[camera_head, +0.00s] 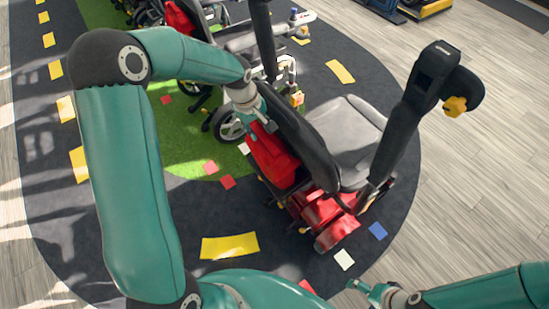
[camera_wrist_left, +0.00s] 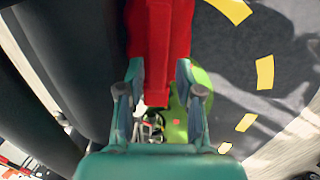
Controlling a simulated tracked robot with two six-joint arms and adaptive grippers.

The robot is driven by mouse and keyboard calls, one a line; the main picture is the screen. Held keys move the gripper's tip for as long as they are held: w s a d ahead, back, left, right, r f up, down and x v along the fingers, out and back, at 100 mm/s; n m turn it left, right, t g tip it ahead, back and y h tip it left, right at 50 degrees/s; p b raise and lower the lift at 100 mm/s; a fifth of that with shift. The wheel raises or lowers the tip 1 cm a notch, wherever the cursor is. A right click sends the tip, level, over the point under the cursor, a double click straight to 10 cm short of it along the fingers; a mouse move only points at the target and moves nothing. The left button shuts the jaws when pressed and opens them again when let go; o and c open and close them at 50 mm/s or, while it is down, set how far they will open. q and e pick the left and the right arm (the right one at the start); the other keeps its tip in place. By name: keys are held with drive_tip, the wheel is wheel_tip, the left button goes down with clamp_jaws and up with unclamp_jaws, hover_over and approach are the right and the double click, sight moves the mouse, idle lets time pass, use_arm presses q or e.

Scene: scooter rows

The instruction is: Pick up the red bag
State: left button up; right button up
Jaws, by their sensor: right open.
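The red bag (camera_head: 270,158) hangs on the back of the grey scooter seat in the head view. In the left wrist view it is a red strap-like shape (camera_wrist_left: 160,40) running down from the top edge, with its lower end between my fingers. My left gripper (camera_head: 266,124) is at the bag's upper edge, by the dark seat back. In the left wrist view my left gripper (camera_wrist_left: 160,80) has its fingers apart, one on each side of the red shape. I cannot tell whether they touch it. My right gripper (camera_head: 362,287) is open and empty at the bottom, away from the bag.
Colored squares lie on the dark mat. Wooden floor (camera_head: 480,160) is clear at the right.

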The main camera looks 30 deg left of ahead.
sight(261, 135)
use_arm(q)
drive_tip(key=x, duration=0.3)
drive_tip(key=shift+f, duration=0.15)
drive_tip(key=shift+f+b, duration=0.2)
drive_tip(key=shift+b, duration=0.2)
idle(0.6)
clamp_jaws()
idle(0.4)
